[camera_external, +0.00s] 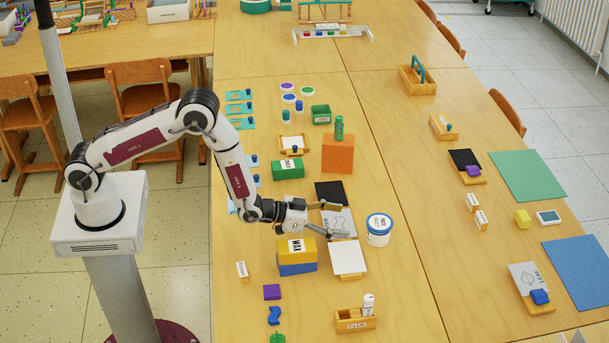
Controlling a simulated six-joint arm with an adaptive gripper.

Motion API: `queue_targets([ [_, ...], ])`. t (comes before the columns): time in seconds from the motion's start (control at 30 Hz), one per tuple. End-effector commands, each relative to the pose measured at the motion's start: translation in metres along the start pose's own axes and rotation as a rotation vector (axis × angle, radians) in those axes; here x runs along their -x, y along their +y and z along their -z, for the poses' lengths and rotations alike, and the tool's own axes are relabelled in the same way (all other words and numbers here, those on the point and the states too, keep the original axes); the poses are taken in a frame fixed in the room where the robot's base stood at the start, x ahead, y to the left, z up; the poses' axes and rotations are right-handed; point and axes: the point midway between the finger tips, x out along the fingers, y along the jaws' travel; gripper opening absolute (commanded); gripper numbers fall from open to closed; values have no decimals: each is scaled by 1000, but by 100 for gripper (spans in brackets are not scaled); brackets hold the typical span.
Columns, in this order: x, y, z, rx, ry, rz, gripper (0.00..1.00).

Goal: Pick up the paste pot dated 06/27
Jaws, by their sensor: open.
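A white tub with a blue lid and a printed label, apparently the paste pot (379,238), stands upright on the table. I cannot read a date on it. My gripper (345,221) is open and empty, low over the table and pointing right at the pot. Its fingertips are just left of the pot, with a small gap seeming to remain. Below my fingers lie a dark square and a grey printed card, partly covered by them.
A yellow box on a blue block (297,268) and a white tile (348,258) lie just nearer the camera. A green box (288,169) and an orange block (337,154) stand beyond. A wooden tray (355,320) holds a white bottle. Table right of the pot is clear.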

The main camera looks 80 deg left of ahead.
Motion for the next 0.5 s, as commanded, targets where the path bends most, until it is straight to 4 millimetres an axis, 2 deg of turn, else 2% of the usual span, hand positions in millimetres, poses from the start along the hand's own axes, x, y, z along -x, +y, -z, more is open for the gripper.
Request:
queue_targets([
  [0.5,-37,0,0,0,1,0,73],
])
